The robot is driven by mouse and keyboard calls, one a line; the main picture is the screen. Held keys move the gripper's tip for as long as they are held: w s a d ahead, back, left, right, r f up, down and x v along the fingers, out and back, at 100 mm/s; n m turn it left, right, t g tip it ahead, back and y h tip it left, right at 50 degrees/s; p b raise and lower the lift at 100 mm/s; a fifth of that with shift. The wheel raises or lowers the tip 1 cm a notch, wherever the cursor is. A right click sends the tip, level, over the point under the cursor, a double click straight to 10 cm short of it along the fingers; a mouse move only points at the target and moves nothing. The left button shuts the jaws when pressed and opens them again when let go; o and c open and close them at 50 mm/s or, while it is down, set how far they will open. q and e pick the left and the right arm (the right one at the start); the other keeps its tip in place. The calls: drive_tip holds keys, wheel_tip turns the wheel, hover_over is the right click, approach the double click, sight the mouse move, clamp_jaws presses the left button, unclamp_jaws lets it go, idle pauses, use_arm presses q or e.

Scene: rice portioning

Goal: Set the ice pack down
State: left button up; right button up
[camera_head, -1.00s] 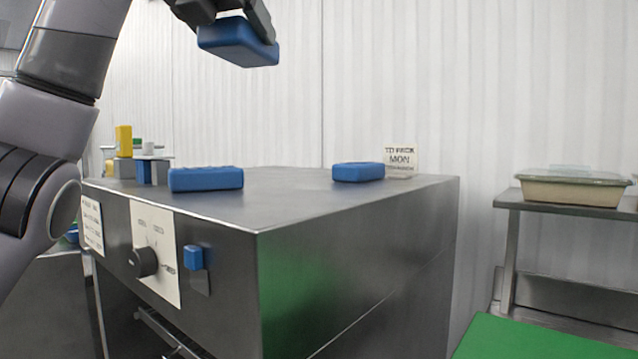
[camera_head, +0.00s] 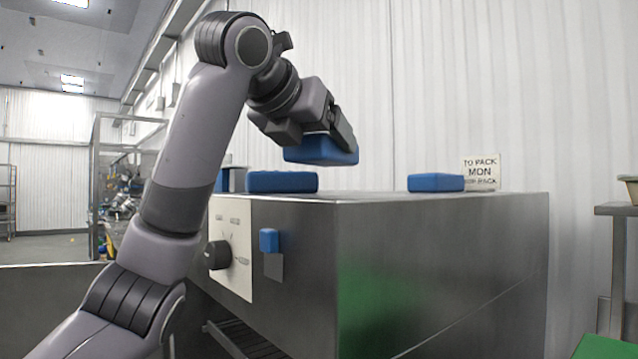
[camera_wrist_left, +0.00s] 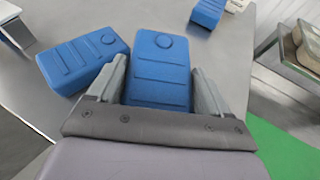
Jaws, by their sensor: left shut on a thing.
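My left gripper (camera_head: 338,139) is shut on a blue ice pack (camera_head: 318,152), held above the steel cabinet top. In the left wrist view the held ice pack (camera_wrist_left: 158,72) sits between the two fingers (camera_wrist_left: 158,92). A second blue ice pack (camera_head: 282,182) lies on the cabinet top near its front left; it also shows in the left wrist view (camera_wrist_left: 82,60). A third ice pack (camera_head: 436,182) lies farther right, in front of a sign, and shows at the top of the left wrist view (camera_wrist_left: 208,12). My right gripper is not in view.
The steel cabinet (camera_head: 440,240) has a black knob (camera_head: 217,255) and a blue switch (camera_head: 269,240) on its front. A sign (camera_head: 481,172) reading "TO PACK MON" stands on top. Bare top lies between the two resting packs. A side table (camera_head: 616,210) stands at right.

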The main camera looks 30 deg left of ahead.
sight(314, 163)
use_arm(q)
drive_tip(key=shift+f+b, duration=0.75)
drive_tip(key=shift+f, duration=1.3)
drive_tip(key=shift+f, duration=0.1)
drive_tip(key=o, duration=1.2)
drive_tip(key=shift+s+r, duration=0.25)
drive_tip(key=shift+s, duration=0.05)
drive_tip(key=v, duration=1.1)
drive_tip(key=shift+p, duration=0.4)
drive_tip(key=shift+s, duration=0.2)
